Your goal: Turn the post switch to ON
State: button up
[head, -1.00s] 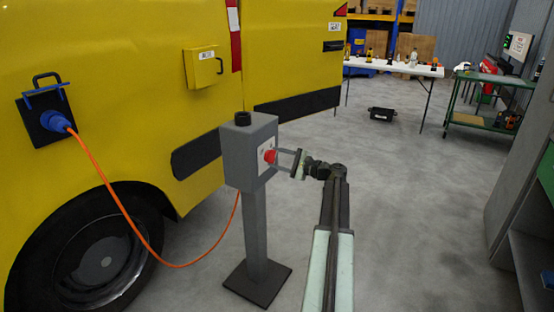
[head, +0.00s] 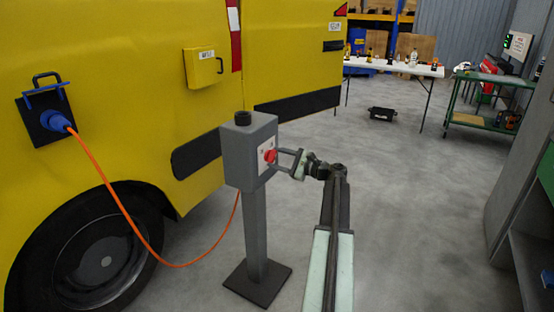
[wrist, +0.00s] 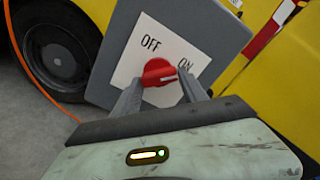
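The grey post switch (head: 243,160) stands upright on a dark base plate beside the yellow van. Its red knob (wrist: 158,72) sits on a white panel (wrist: 136,67) marked OFF and ON. The knob's white mark is at its right in the wrist view, on the ON side. My gripper (wrist: 161,84) is at the panel, with one finger on each side of the knob. Both fingertips appear to touch the knob's sides, though the exact contact is hard to see. In the head view my gripper (head: 275,160) reaches the switch from the right.
An orange cable (head: 112,193) runs from a blue plug on the van (head: 120,95) down behind the post. A white table (head: 390,69) and a green cart (head: 490,95) stand at the back. A black case (head: 382,114) lies on the floor. Open floor is to the right.

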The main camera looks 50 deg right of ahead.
jog(key=shift+o, duration=1.2)
jog(key=v, duration=0.7)
jog(key=shift+s, duration=0.4)
jog(key=shift+d, duration=0.1)
